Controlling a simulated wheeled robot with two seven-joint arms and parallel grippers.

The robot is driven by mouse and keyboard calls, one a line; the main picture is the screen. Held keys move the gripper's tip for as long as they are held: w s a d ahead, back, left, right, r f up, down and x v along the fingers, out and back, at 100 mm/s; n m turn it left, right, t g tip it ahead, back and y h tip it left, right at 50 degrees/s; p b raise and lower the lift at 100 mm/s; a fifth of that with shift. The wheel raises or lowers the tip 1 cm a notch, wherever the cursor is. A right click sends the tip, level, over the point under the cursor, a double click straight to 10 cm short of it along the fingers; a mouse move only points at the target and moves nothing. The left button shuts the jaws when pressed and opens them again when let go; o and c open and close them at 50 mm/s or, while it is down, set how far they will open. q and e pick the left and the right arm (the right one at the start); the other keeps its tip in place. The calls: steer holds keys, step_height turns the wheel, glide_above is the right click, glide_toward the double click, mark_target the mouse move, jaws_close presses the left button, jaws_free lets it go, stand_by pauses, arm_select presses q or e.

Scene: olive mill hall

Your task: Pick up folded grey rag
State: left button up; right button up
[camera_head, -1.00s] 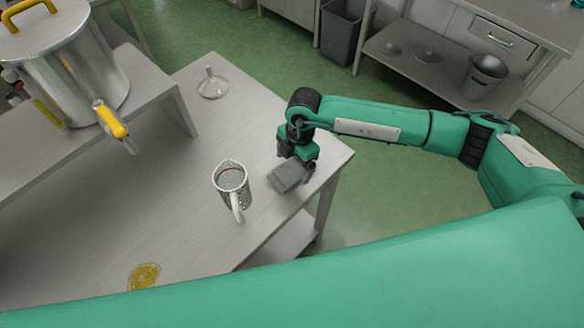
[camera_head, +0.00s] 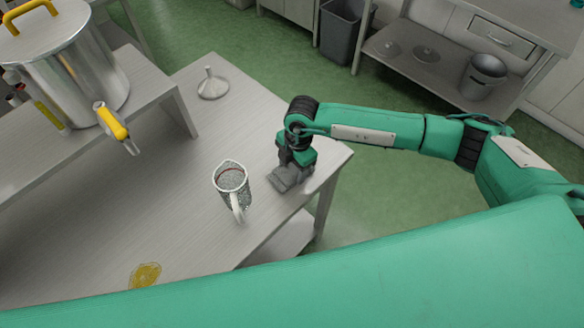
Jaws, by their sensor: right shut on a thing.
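The folded grey rag (camera_head: 286,182) lies on the steel table near its right corner. My right gripper (camera_head: 290,172) points down at the rag from above and is shut on it. The gripper and wrist hide part of the rag. I cannot tell whether the rag is clear of the tabletop. My left gripper is not in view.
A speckled measuring jug (camera_head: 233,187) with a white handle stands left of the rag. A yellow oil puddle (camera_head: 145,275) lies at the front. A large steel pot (camera_head: 70,65) with a yellow-handled tap stands on a raised shelf at left.

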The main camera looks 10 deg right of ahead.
mark_target(292, 169)
step_height(292, 169, up, 20)
steer(key=b, duration=0.4)
steer(key=shift+b, duration=0.4)
steer(key=o, duration=0.4)
steer(key=shift+c, duration=0.2)
steer(key=shift+f, duration=0.1)
steer(key=shift+c, duration=1.3)
